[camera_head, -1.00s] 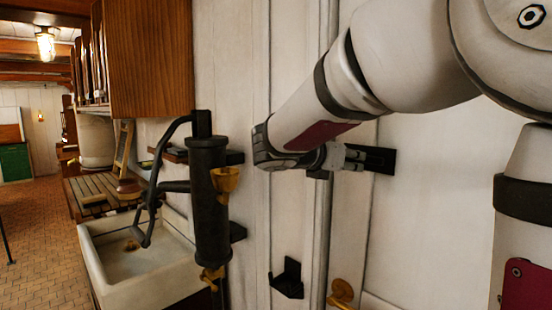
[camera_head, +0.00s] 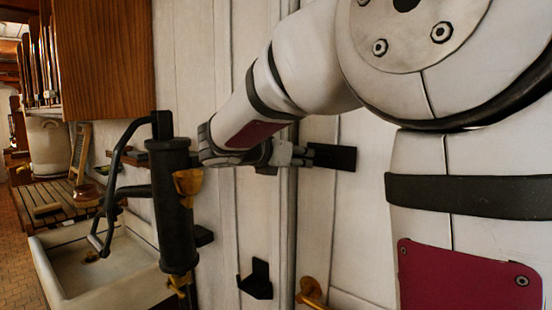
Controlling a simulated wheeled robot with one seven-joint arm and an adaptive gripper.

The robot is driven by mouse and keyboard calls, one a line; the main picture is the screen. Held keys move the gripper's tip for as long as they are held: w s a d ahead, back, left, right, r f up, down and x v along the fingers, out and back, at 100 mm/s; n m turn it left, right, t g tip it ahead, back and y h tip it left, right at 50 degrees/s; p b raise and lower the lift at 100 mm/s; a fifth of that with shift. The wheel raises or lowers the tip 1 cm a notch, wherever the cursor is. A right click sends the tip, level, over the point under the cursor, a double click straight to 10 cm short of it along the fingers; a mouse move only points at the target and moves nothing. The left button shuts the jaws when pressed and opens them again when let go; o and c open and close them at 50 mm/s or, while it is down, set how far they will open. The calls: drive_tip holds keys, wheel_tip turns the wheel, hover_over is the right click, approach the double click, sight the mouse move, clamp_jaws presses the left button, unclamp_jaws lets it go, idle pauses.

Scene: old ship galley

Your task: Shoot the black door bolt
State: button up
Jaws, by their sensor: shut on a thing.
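The black door bolt (camera_head: 335,157) is a dark flat fitting on the white panelled door, right of the vertical door edge. My gripper (camera_head: 303,155) reaches it from the left, level with it, and its grey fingers are shut on the bolt's left part. The grip itself is small and partly hidden by the gripper body. I cannot tell how far the bolt's bar reaches across the door edge.
A black hand pump (camera_head: 177,215) with brass spouts stands at left, by a pale sink (camera_head: 62,285). A black bracket (camera_head: 256,281) and a brass handle (camera_head: 311,293) sit below the bolt. A wooden cabinet (camera_head: 110,50) hangs upper left.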

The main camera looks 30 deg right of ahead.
drive_tip(key=shift+w+a, duration=0.1)
drive_tip(key=shift+a, duration=0.05)
drive_tip(key=o, duration=1.3)
drive_tip(key=shift+a, duration=0.1)
drive_tip(key=p+v, duration=0.4)
drive_tip(key=v, duration=0.6)
drive_tip(key=shift+a+r, duration=0.1)
drive_tip(key=shift+a, duration=0.25)
